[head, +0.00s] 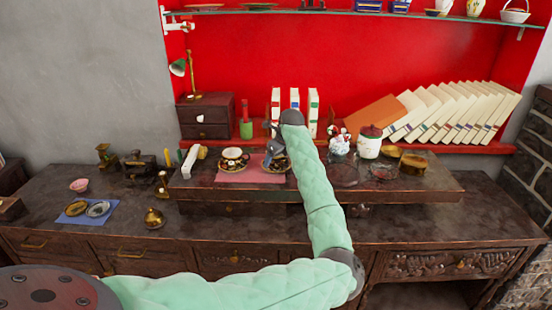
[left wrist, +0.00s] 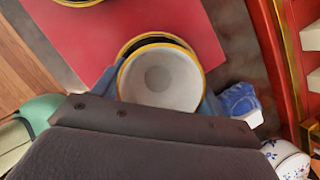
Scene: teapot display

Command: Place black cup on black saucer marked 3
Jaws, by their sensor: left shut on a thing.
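The black cup (left wrist: 160,80) shows from above in the left wrist view, with a gold rim and white inside. My left gripper (head: 273,150) is shut on it, a blue finger at each side. A dark saucer with a gold rim (left wrist: 147,38) shows partly behind the cup, at the edge of the red mat. In the head view this saucer (head: 277,168) lies at the mat's right end, below the gripper. Whether the cup touches the saucer cannot be told. No number on the saucer is readable. My right gripper is not in view.
Another cup on a saucer (head: 233,159) stands on the red mat (head: 240,175), left of the gripper. A blue-and-white pot (head: 339,146) and a white jar (head: 369,144) stand to the right. Books (head: 312,112) stand behind. The raised shelf's front edge is clear.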

